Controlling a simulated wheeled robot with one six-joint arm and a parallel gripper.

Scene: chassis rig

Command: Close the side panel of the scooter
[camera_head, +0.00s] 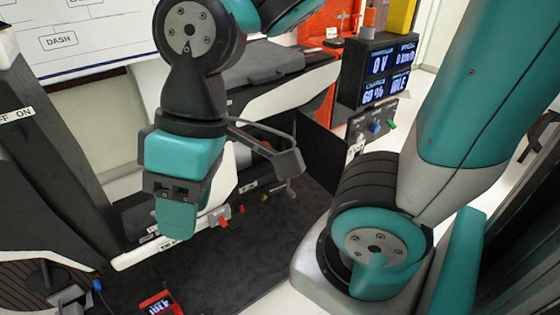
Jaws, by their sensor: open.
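The scooter, with a dark seat (268,64) and pale body (290,92), stands across the left and middle. A flat dark panel (322,150) stands out from its side at an angle, and looks like the side panel swung open. The scooter's side behind my gripper is partly hidden. My gripper (232,185) hangs in front of that side, left of the panel. It is open, with nothing seen between its fingers. A clear gap shows in the picture between it and the panel; the depth between them is hard to judge.
A display box (376,75) and a control box with coloured knobs (373,124) stand behind the panel. Red fittings (222,221) sit low on the scooter. A red meter (158,304) lies on the dark floor mat (250,262), which is mostly clear. A whiteboard (100,35) is at upper left.

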